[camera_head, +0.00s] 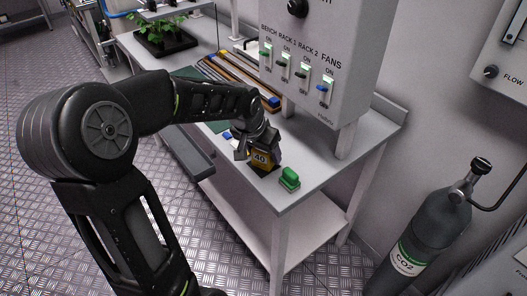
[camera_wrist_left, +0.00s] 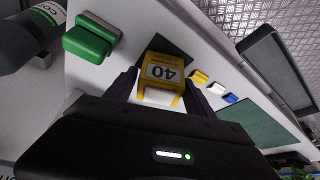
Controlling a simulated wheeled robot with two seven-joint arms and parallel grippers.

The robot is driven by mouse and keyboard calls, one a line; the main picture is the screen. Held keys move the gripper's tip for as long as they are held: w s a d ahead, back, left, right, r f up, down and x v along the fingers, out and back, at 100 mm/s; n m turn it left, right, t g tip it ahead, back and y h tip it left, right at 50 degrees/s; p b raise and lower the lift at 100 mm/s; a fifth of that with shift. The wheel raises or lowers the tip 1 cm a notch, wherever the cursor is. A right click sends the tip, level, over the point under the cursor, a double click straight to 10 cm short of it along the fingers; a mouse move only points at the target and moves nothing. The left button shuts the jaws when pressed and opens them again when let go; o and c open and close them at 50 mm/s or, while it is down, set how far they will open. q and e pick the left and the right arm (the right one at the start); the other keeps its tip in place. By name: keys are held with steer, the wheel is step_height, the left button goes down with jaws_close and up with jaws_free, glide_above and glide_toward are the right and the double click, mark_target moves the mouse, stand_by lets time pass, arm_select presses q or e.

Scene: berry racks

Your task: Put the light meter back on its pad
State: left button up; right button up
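My left gripper (camera_head: 257,150) is at the meter on the near end of the bench. In the left wrist view, the meter (camera_wrist_left: 163,72) sits between the two fingers of the gripper (camera_wrist_left: 162,92), which close against its sides. A dark square pad (camera_wrist_left: 176,49) shows under and beyond the meter; the gap between them, if any, is hard to tell. The pad (camera_head: 263,172) also shows just below the meter in the head view. My right gripper is not in view.
A green block-like object (camera_head: 289,178) stands close to the meter, near the bench corner. Small yellow (camera_wrist_left: 198,77) and blue (camera_wrist_left: 231,98) items lie on its other side. A switch box (camera_head: 315,60) stands behind, and a grey tray (camera_head: 188,155) is at the bench front.

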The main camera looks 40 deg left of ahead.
arm_select(q)
steer(key=shift+o, duration=0.8)
steer(key=shift+r, duration=0.1)
steer(key=shift+r+p, duration=0.25)
steer(key=shift+p, duration=0.05)
steer(key=v, duration=1.1)
steer(key=shift+s+r, duration=0.15)
steer(key=shift+r, duration=0.2)
